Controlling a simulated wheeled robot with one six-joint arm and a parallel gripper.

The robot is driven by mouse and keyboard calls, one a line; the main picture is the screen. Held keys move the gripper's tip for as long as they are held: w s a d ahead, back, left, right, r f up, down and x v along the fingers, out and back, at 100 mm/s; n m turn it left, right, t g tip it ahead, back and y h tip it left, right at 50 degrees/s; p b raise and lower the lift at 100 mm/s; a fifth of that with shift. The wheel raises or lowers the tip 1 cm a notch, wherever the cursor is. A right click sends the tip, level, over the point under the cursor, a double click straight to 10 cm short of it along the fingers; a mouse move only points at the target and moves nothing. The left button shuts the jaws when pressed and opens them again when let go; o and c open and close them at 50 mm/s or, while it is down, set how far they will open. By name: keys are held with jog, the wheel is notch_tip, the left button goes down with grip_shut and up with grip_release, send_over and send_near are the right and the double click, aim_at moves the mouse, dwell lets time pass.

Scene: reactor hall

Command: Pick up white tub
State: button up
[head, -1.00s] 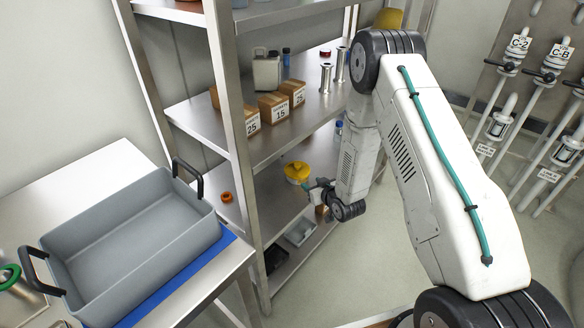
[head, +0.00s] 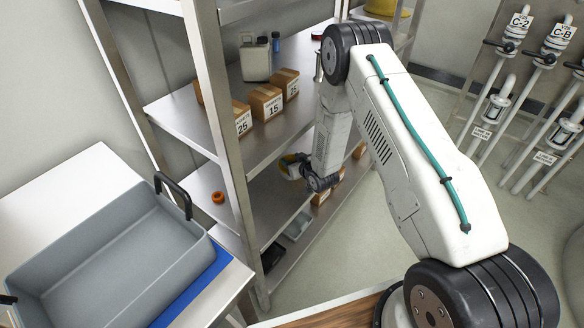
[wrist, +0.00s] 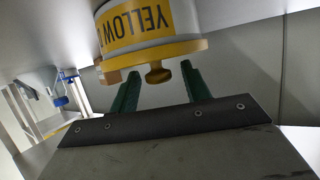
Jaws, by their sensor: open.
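The white tub (wrist: 150,22) shows in the wrist view, with a yellow lid or rim, a yellow knob and a yellow label reading "YELLOW". The knob lies between the fingers in the picture. I cannot tell whether the fingers touch the tub.
The steel rack's middle shelf (head: 215,128), with several boxes (head: 265,103) and a grey canister (head: 255,60), is above the tub. A rack post (head: 222,120) stands left of my arm. An orange ring (head: 218,197) lies left on the lower shelf. A grey bin (head: 110,255) stands on the table.

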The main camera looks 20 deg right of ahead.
jog(key=shift+w+a+f, duration=0.1)
jog(key=shift+w+f, duration=0.05)
jog(key=shift+w, duration=0.25)
jog(key=shift+c, duration=0.2)
grip_shut()
